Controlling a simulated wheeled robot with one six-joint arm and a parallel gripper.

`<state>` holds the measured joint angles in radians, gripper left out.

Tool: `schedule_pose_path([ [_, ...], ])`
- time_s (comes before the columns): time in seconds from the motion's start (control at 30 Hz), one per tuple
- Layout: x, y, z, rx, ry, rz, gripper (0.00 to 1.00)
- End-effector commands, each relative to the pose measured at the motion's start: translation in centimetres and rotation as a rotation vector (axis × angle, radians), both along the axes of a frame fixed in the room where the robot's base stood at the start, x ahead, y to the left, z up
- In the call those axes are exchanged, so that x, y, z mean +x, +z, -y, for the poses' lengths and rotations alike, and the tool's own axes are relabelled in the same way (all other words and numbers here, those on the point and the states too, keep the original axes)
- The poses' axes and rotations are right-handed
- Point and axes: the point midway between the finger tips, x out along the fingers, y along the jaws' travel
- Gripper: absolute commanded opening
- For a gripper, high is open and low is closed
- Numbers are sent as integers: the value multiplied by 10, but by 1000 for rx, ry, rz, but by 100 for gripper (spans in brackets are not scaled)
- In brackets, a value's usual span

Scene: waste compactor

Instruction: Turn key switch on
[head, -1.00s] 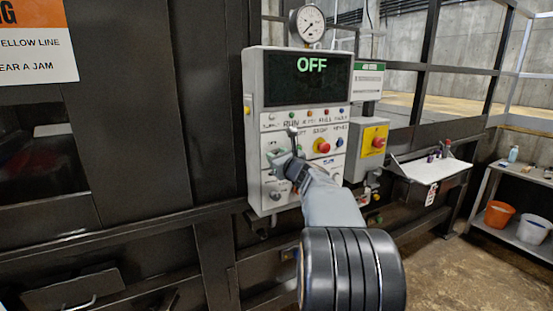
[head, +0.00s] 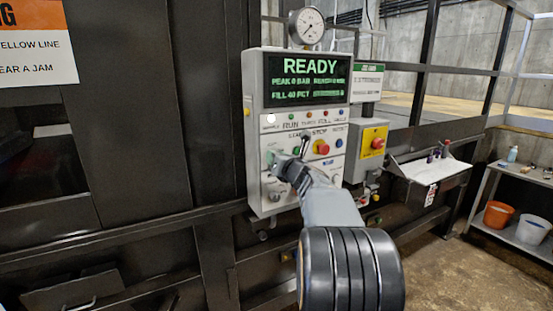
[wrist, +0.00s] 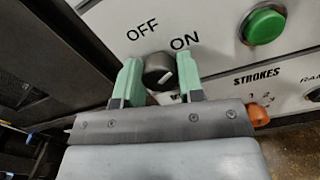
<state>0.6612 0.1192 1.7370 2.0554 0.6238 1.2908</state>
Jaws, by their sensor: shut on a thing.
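The key switch (wrist: 160,71) is a dark round knob with a white mark, between the OFF and ON labels in the wrist view. My gripper (wrist: 160,80) has its green fingers on either side of the knob and is shut on it. In the head view my gripper (head: 276,160) is at the left of the control panel (head: 256,180) and hides the switch. The panel's display (head: 308,79) reads READY in green, with smaller lines under it.
A green button (wrist: 263,25) is right of the switch in the wrist view. A red button (head: 322,147) and a yellow emergency stop box (head: 375,137) are to the right. A gauge (head: 307,25) stands above. A shelf with buckets (head: 498,214) is far right.

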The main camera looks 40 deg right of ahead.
Motion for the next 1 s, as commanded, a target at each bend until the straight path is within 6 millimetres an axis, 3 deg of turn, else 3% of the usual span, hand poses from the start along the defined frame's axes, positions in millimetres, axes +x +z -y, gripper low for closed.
schedule_pose_path([
  [0.33,0,0,0,4,0,0,12],
  [0.37,0,0,0,4,0,0,38],
  [0.6,0,0,0,2,0,0,61],
  [0.87,-1,0,0,1,0,0,61],
  [1.0,-13,-1,-1,-1,-1,2,61],
])
